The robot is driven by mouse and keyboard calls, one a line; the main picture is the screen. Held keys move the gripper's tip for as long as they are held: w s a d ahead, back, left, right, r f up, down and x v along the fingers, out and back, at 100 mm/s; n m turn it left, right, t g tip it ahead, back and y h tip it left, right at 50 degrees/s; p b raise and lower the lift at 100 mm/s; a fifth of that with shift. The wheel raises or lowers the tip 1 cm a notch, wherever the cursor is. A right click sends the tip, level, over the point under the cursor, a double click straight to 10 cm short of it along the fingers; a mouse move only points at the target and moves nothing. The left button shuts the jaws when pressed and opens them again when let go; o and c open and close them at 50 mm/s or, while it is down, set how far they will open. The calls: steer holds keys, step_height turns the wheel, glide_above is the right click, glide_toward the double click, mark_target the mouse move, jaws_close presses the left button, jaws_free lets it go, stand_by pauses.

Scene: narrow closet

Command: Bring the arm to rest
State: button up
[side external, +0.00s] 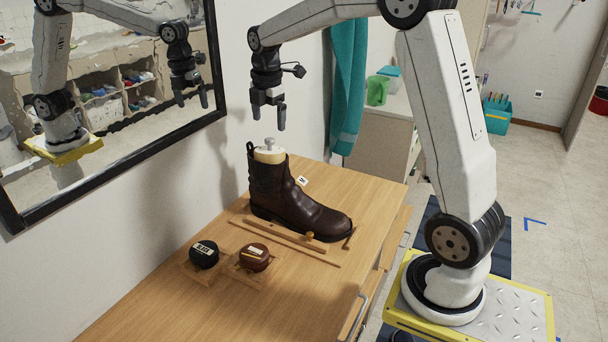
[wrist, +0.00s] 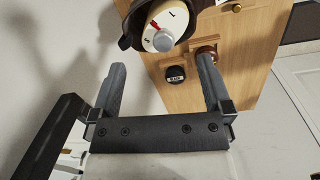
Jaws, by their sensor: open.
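My gripper (side external: 269,118) hangs above a dark brown boot, with its fingers pointing down. It is open and empty, and apart from the boot. The boot (side external: 290,195) stands upright on the wooden bench, toe to the right. A pale insert with a grey knob (side external: 269,145) fills its top. In the wrist view the two fingers of my gripper (wrist: 160,85) are spread, with nothing between them. The knob (wrist: 163,40) and the dial-like top of the insert show just beyond them.
A black tin (side external: 204,254) and a brown tin (side external: 254,257) sit in wooden holders on the bench (side external: 130,310). A mirror (side external: 110,90) hangs on the left wall. A teal cloth (side external: 347,90) hangs behind. The bench's front left is clear.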

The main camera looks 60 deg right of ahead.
steer(key=shift+a, duration=0.1)
steer(key=shift+s+a+f+m, duration=0.2)
steer(key=shift+a+f+m, duration=0.15)
steer(key=shift+a, duration=0.1)
steer(key=s+a+f+m+t, duration=0.2)
steer(key=s+a+f+m, duration=1.1)
steer(key=s+a+m, duration=0.2)
steer(key=shift+s+a+f+y, duration=0.35)
steer(key=shift+s+a+y, duration=0.1)
steer(key=shift+s, duration=0.2)
steer(key=shift+w, duration=0.1)
stand_by(0.4)
steer(key=w+d+r+m+g, duration=0.1)
steer(key=w+d+r+m, duration=0.1)
steer(key=w+d+r, duration=0.3)
steer(key=w+d+r+m, duration=0.2)
steer(key=w+d+r, duration=0.4)
steer(key=w+d+r+m+g, duration=0.1)
steer(key=w+d+r+m, duration=0.1)
steer(key=w+d+r, duration=0.3)
steer(key=shift+w+d+r+g, duration=0.15)
steer(key=shift+w+r+g, duration=0.15)
steer(key=shift+r, duration=0.25)
steer(key=shift+d+r, duration=0.3)
steer(key=shift+r, duration=0.05)
